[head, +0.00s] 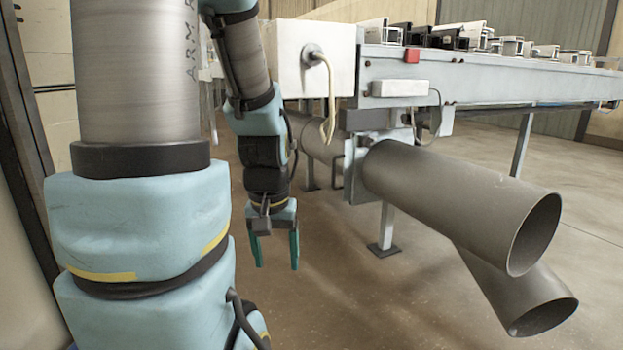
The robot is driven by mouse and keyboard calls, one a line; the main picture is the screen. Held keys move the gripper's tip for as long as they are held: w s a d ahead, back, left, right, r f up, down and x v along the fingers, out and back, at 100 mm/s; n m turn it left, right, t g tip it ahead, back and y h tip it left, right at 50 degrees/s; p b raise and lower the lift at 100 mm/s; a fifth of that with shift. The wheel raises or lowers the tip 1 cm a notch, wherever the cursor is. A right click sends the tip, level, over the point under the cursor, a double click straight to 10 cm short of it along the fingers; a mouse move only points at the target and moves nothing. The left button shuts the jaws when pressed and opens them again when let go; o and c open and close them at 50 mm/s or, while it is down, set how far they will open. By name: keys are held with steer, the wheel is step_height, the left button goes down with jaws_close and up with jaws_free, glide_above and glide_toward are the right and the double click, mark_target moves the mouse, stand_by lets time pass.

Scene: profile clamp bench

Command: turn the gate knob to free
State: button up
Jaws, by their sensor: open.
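My gripper (275,252) hangs at the end of my arm, pointing down over the open floor. Its two green fingers are apart with nothing between them. The clamp bench (480,82) stands to the right of my gripper and runs off to the right.
Two wide grey pipes (450,195) stick out toward me below the bench, right of my gripper. The floor (340,310) below my gripper is clear.

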step_height(320, 180, up, 31)
steer(key=p, duration=2.9)
steer(key=shift+p, duration=0.35)
